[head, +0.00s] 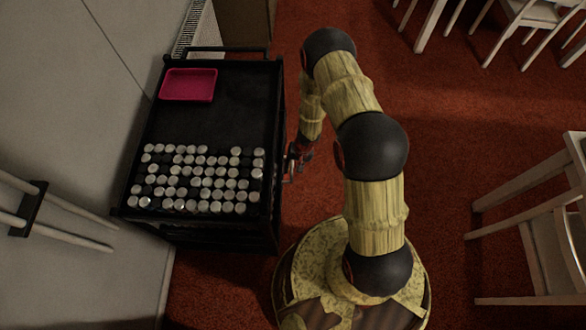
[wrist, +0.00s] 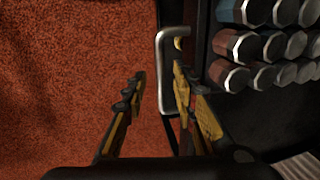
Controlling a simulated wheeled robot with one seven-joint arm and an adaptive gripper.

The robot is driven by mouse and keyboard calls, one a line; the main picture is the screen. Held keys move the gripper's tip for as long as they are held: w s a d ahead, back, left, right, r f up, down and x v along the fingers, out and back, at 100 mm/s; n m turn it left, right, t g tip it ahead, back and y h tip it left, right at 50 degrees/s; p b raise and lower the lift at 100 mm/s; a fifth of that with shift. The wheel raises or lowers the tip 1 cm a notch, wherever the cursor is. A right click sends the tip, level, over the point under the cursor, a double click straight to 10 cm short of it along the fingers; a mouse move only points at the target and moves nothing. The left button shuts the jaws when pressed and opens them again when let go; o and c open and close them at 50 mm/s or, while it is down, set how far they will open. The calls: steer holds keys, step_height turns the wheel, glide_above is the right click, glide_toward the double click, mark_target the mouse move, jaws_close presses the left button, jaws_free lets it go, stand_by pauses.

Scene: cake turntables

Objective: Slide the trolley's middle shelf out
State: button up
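The black trolley (head: 240,100) stands left of my arm in the head view. Its top hides most of the middle shelf there. My gripper (head: 297,155) is at the trolley's right side, low beside its edge. In the wrist view a pale metal D-shaped handle (wrist: 161,85) sticks out from the dark trolley side. My gripper (wrist: 157,72) is open, with one finger on each side of the handle's bar. The right finger appears inside the handle's loop. I cannot tell whether either finger touches the bar.
Several silver-lidded jars (head: 200,180) and a pink tray (head: 188,85) are on the trolley top. A wall (head: 75,100) borders the trolley on the left. Red carpet (head: 450,120) is clear right of my arm, with white chairs (head: 550,245) farther right.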

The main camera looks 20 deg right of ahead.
steer(key=shift+f, duration=0.3)
steer(key=shift+c, duration=0.5)
jaws_close()
